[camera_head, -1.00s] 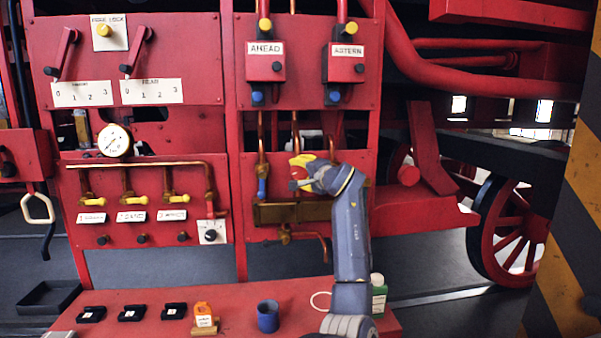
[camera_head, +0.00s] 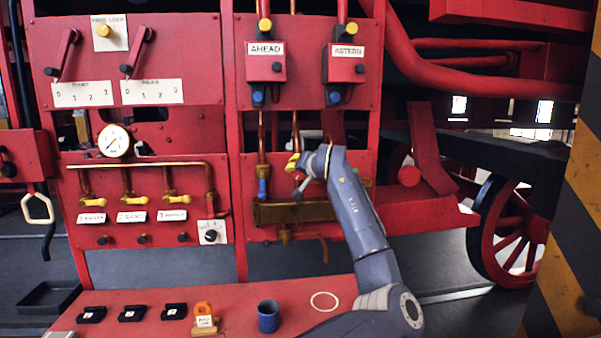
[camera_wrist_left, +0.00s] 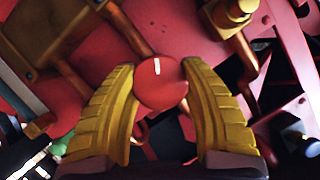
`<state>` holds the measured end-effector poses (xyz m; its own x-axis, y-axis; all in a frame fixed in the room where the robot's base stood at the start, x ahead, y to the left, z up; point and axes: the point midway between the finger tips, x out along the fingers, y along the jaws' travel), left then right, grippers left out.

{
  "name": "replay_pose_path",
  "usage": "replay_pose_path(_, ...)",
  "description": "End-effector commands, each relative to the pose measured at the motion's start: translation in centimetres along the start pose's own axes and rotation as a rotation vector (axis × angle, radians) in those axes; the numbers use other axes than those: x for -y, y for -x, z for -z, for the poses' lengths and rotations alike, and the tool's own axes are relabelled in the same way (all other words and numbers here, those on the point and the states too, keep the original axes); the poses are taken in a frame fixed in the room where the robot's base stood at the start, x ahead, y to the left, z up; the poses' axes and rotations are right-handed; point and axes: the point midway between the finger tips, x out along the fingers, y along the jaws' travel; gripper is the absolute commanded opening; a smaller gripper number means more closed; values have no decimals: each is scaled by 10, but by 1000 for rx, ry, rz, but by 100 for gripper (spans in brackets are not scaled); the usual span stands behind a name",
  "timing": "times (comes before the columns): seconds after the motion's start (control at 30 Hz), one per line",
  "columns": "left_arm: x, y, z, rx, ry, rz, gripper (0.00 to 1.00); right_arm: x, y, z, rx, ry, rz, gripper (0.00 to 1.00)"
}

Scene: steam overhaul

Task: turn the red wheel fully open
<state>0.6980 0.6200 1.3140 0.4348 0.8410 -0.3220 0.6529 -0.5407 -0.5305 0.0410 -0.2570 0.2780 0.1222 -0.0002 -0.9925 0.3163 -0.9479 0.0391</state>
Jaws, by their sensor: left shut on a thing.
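The red wheel (camera_wrist_left: 160,83), a round red disc with a short white mark, sits between the yellow fingers of my left gripper in the left wrist view. The fingers are shut on it from both sides. The white mark stands almost upright in that view. In the head view my left gripper (camera_head: 293,164) is at the lower right panel, in front of the copper pipes and below the AHEAD and ASTERN boxes. The wheel itself is hidden there by my gripper and wrist. My right gripper is not in view.
A blue-handled valve (camera_head: 262,188) is just left of my gripper, with a brass block (camera_head: 275,213) below. The red bench (camera_head: 240,298) in front holds a blue cup (camera_head: 268,316), an orange-topped item (camera_head: 204,318) and several black blocks. A striped post (camera_head: 575,200) stands at right.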

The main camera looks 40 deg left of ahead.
Motion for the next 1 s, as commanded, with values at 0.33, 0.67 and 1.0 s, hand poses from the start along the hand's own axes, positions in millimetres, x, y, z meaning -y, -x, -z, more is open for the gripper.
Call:
replay_pose_path(0.33,-2,-3,-7,16,41,-21,16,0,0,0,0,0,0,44)
replay_pose_path(0.67,-3,-3,-8,17,42,-22,16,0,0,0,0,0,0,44)
replay_pose_path(1.0,-1,-2,-4,8,44,-21,75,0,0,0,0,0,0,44)
